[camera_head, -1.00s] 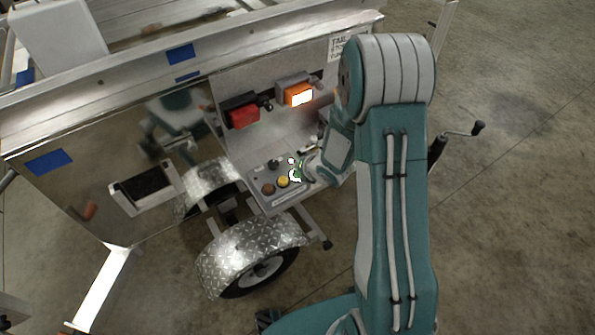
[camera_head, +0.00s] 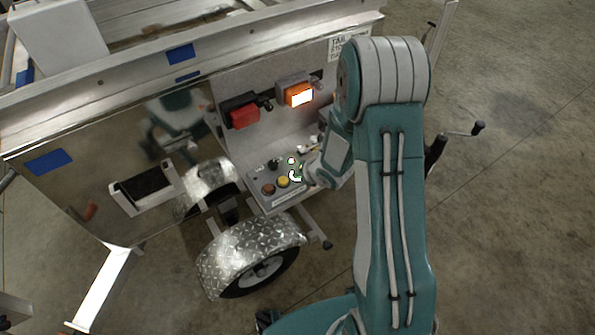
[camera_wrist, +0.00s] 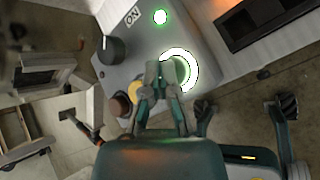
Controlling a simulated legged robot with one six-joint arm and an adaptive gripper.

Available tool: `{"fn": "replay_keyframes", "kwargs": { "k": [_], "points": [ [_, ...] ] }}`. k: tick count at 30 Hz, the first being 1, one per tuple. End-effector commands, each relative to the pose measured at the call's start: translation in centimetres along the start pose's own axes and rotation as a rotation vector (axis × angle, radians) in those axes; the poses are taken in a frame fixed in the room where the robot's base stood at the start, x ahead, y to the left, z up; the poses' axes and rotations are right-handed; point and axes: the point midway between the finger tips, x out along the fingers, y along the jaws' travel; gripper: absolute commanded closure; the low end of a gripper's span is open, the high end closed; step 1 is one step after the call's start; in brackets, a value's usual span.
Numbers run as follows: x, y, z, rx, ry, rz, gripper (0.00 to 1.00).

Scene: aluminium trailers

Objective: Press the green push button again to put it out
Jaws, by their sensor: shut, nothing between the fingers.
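The green push button (camera_wrist: 185,68) is lit, with a bright white-green ring, on the grey control panel (camera_wrist: 140,32). It also glows in the head view (camera_head: 296,177). My gripper (camera_wrist: 160,70) is shut and empty. In the wrist view its fingertips overlap the left side of the button; I cannot tell whether they touch it. In the head view the fingertips are hard to make out beside the button. A small green lamp (camera_wrist: 160,16) near the ON label is lit.
A yellow button (camera_wrist: 135,91), a reddish-brown button (camera_wrist: 120,105) and a black knob (camera_wrist: 111,50) sit close by on the panel. Above it are a red lamp (camera_head: 244,116) and a lit orange lamp (camera_head: 299,95). A trailer wheel fender (camera_head: 250,245) is below.

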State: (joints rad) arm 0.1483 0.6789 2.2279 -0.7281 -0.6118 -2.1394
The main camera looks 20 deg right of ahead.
Motion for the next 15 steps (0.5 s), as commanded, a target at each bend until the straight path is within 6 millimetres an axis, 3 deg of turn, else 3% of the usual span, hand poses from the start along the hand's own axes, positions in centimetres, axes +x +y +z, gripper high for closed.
{"fn": "replay_keyframes", "kwargs": {
  "k": [15],
  "points": [
    [-0.92, 0.68, 0.66, -0.001, 0.000, 0.000, 1.00]
  ]
}}
